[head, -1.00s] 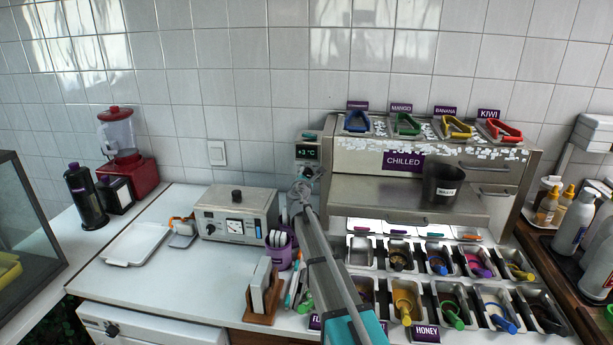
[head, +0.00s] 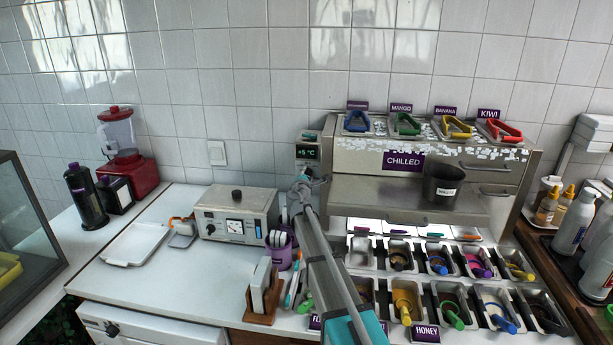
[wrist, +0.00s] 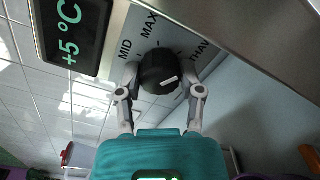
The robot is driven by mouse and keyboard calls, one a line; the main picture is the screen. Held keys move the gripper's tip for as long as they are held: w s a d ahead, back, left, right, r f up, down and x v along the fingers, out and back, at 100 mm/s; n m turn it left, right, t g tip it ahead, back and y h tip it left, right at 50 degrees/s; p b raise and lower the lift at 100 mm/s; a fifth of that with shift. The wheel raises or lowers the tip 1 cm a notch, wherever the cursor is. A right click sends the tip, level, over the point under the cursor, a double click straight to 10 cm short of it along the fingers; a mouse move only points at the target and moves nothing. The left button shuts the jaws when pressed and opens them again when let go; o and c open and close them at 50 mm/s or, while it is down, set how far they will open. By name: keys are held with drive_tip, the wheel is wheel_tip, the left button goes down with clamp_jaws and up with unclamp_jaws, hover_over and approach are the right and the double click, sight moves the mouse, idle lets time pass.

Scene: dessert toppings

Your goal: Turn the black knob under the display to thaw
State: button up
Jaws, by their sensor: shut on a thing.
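The black knob (wrist: 158,70) sits on the metal panel beside the display in the wrist view, with MID, MAX and THAW (wrist: 200,50) printed around it. My gripper (wrist: 160,88) is shut on the knob, one finger on each side. A short white mark shows on the knob's face, toward its lower right in the picture; I cannot tell exactly which label it lines up with. The display (wrist: 73,35) reads +5 °C. In the head view the display (head: 307,152) is just above my gripper (head: 302,180), which hides the knob.
The metal CHILLED cabinet (head: 345,160) is right of the display, with a black cup (head: 441,183) on its shelf. Topping tins stand below. A white appliance (head: 236,212) and a purple holder (head: 279,256) stand close on the left. The counter's left part is mostly clear.

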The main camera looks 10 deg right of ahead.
drive_tip(key=o, duration=1.2)
drive_tip(key=shift+a, duration=0.1)
drive_tip(key=shift+c, duration=0.2)
drive_tip(key=v, duration=1.2)
drive_tip(key=shift+r, duration=0.15)
